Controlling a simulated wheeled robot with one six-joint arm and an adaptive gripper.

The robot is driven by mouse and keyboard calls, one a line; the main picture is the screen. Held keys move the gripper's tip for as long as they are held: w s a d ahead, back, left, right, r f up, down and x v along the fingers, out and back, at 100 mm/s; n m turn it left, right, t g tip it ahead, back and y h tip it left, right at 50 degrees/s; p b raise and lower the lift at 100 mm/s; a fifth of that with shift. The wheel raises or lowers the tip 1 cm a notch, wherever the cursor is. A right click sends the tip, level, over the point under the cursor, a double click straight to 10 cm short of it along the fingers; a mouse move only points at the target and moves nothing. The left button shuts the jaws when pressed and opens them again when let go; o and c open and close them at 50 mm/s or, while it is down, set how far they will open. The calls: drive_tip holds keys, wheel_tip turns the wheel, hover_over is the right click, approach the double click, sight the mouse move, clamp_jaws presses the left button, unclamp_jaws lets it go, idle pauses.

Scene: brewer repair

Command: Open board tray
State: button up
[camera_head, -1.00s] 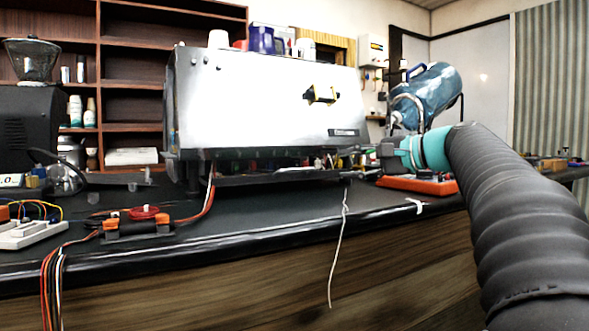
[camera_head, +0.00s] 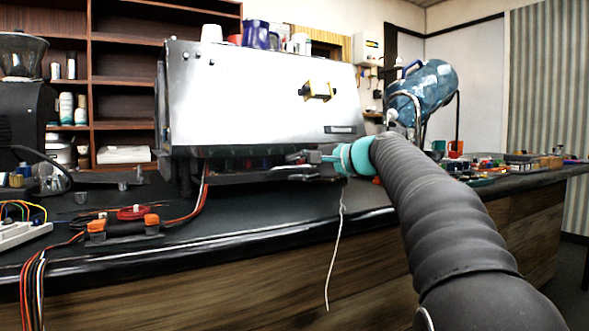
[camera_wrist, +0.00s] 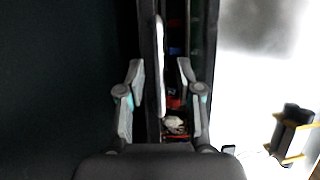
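The brewer (camera_head: 265,95) stands on the dark counter with its bright metal front panel facing me. The dark board tray (camera_head: 240,172) shows as a low strip under that panel. My gripper (camera_head: 300,166) is at the tray's front, right of its middle. In the wrist view my gripper (camera_wrist: 160,64) is open, its fingers on either side of a thin pale bar (camera_wrist: 160,90) along the tray's front edge. I cannot tell whether either finger touches the bar. Beside the bar, a narrow gap shows small red, blue and white parts (camera_wrist: 174,123).
A yellow-and-black fitting (camera_head: 318,91) sticks out of the front panel. A white cord (camera_head: 335,250) hangs over the counter edge. Orange-capped wiring (camera_head: 123,226) lies at the left.

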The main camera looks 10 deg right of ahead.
drive_tip(key=shift+w+a+f, duration=0.1)
drive_tip(key=shift+w+a, duration=0.3)
drive_tip(key=shift+w, duration=0.05)
clamp_jaws()
